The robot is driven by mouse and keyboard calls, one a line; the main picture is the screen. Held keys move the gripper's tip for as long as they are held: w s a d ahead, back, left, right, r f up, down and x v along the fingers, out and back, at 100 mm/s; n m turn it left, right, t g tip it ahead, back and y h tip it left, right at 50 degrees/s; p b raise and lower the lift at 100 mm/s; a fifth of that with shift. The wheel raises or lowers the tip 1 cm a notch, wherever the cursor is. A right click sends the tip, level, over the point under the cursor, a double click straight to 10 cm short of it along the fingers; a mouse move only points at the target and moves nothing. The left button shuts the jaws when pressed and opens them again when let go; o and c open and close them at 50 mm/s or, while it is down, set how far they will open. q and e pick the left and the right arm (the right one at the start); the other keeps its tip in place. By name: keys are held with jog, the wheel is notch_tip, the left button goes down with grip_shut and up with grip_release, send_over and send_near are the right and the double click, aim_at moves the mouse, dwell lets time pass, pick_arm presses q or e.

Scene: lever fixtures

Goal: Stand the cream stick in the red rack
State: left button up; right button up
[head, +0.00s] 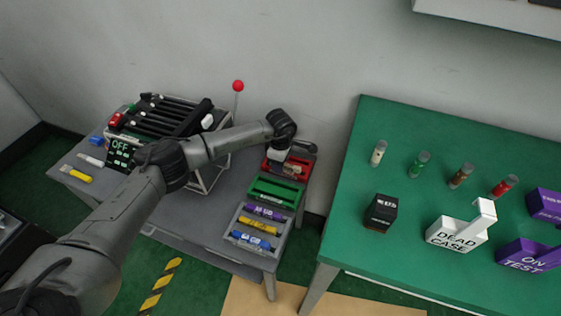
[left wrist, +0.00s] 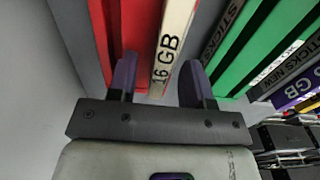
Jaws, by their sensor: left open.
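The red rack (head: 270,166) is at the back of the row of trays on the grey table, and it fills the upper middle of the left wrist view (left wrist: 140,25). A cream stick marked "16 GB" (left wrist: 172,45) lies along the red rack's right side in the wrist view; whether it is seated in a slot I cannot tell. My left gripper (left wrist: 158,78) is open, with its purple fingers on either side of the cream stick's near end and gaps visible. In the head view my left arm partly hides the gripper and rack. My right gripper is not in view.
A green rack (head: 273,191) and a grey tray with purple, yellow and blue sticks are in front of the red rack. A black-slotted unit (head: 165,115) and a red-knobbed lever (head: 238,87) stand behind my arm. A green table (head: 335,225) is to the right.

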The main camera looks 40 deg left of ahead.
pick_arm(q)
jog(key=shift+r, duration=0.1)
notch_tip(320, 180, up, 14)
jog(key=p, duration=0.6)
jog(key=shift+f, duration=0.2)
jog(key=shift+r, duration=0.1)
